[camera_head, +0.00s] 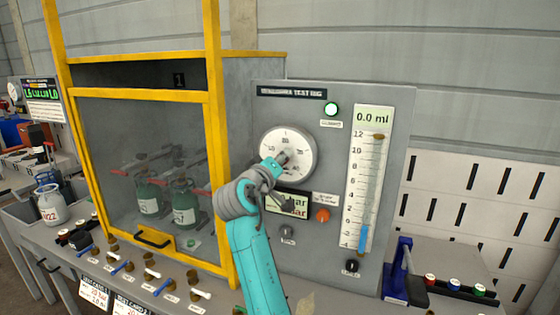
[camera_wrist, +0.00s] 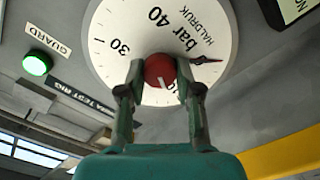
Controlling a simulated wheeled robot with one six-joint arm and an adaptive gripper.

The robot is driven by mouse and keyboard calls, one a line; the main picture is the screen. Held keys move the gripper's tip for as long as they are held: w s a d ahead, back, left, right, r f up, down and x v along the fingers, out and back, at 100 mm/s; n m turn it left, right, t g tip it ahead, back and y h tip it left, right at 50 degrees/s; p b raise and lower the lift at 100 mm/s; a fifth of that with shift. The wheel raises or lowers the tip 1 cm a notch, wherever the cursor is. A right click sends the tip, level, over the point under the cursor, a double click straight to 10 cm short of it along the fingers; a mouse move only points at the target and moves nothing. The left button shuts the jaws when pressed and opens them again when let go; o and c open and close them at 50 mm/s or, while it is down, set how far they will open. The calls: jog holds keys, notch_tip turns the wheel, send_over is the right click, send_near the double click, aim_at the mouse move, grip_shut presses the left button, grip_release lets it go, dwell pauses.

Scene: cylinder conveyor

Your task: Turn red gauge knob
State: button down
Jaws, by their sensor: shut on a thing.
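The white round gauge (camera_head: 300,139) sits on the grey test panel, with a dial marked in bar. The red knob (camera_wrist: 160,68) with a white mark is at the dial's centre. My gripper (camera_head: 281,161) reaches the dial from below. In the wrist view my gripper (camera_wrist: 160,80) has one finger on each side of the knob and is shut on it. In the head view my gripper hides the knob and part of the dial.
A green lamp (camera_head: 331,109) is lit above the gauge. A level tube (camera_head: 370,180) stands to its right, reading 0.0 ml. A digital display (camera_head: 290,204) is partly hidden by my arm. An orange button (camera_head: 322,215) is beside it. A yellow-framed cabinet (camera_head: 212,110) holding green cylinders stands left.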

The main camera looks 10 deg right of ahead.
dwell(0.4)
jog(key=c, duration=0.8)
grip_release()
jog(key=v, duration=1.2)
jog(key=shift+f, duration=0.1)
